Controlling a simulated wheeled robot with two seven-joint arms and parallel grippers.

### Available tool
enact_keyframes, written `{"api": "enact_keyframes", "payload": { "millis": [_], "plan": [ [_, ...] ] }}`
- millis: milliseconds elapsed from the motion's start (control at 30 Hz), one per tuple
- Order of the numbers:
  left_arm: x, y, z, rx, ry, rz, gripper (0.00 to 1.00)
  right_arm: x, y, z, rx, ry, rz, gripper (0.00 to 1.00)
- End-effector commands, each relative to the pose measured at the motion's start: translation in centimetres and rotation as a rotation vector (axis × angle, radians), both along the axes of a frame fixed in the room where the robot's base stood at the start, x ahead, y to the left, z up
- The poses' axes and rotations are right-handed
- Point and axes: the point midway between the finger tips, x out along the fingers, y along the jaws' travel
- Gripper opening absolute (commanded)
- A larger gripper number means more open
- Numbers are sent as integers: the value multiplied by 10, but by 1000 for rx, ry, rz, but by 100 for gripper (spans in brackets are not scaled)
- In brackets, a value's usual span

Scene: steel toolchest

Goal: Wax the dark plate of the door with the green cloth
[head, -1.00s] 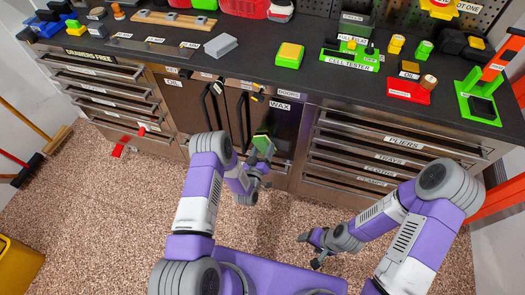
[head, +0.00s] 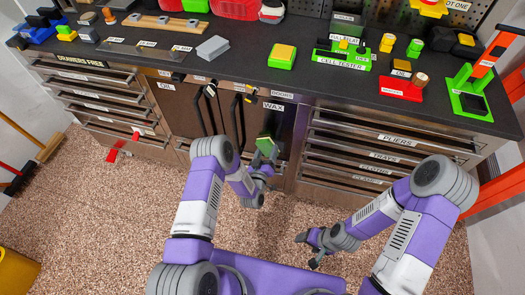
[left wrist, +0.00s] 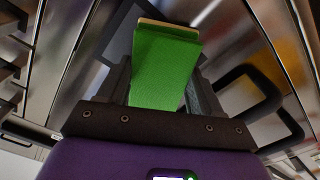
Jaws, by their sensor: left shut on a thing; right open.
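The dark plate (head: 281,122) is on the door under the WAX label, right of the door with the dark vertical handles. My left gripper (head: 267,154) is in front of this door, shut on the green cloth (head: 264,141). In the left wrist view the cloth (left wrist: 163,65) stands out between the two fingers (left wrist: 160,95), with a pale edge at its far end, facing a dark glossy surface. I cannot tell whether the cloth touches the plate. My right gripper (head: 312,249) is open and empty, low over the floor to the right.
Drawers (head: 390,150) flank the doors on the right and others (head: 95,95) on the left. Dark door handles (head: 237,113) stick out left of the cloth. The worktop (head: 240,62) above carries several tools and blocks.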

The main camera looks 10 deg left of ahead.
Motion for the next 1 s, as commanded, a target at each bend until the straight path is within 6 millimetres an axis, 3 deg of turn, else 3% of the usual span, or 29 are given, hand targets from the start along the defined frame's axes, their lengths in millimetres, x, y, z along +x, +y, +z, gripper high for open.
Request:
{"api": "enact_keyframes", "payload": {
  "millis": [1000],
  "plan": [
    [1,-65,0,-1,-2,-1,41,0,0,0,0,0,0,68]
  ]
}}
